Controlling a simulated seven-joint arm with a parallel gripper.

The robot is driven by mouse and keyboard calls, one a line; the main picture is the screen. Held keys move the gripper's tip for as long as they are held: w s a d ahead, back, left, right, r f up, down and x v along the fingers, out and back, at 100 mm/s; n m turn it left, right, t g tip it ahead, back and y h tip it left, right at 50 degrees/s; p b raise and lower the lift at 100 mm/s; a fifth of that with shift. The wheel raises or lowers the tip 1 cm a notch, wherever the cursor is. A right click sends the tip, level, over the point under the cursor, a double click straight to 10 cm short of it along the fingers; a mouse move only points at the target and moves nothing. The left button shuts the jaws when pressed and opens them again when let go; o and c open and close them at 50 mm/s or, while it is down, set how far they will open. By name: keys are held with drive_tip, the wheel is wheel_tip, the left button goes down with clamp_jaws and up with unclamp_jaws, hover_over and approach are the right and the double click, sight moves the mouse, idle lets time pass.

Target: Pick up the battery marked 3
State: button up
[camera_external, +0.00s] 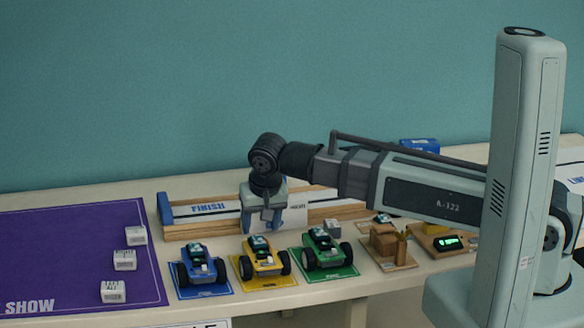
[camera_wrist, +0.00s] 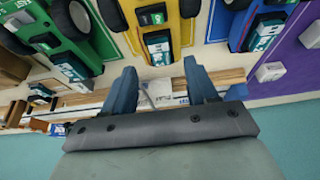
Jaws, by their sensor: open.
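Teal-and-white battery-like blocks sit on the toy cars. One is on the yellow car (camera_external: 263,262), and this block (camera_wrist: 158,47) shows in the wrist view. Another block (camera_wrist: 265,36) is on the blue car (camera_external: 202,268), and another (camera_wrist: 70,67) is on the green car (camera_external: 323,252). Their markings are too small to read, so I cannot tell which is marked 3. My gripper (camera_external: 264,223) is open and empty, above and behind the yellow car. In the wrist view its fingers (camera_wrist: 161,70) point toward the yellow car and are apart from it.
A purple mat (camera_external: 60,250) at left carries several small white blocks, including this block (camera_external: 125,260). A wooden track with a FINISH sign (camera_external: 208,207) runs behind the cars. Wooden pieces (camera_external: 385,240) and a device with a green display (camera_external: 448,242) are at right.

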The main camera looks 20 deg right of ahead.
sight(258, 240)
drive_tip(key=shift+x, duration=2.35)
drive_tip(key=shift+r, duration=0.1)
clamp_jaws()
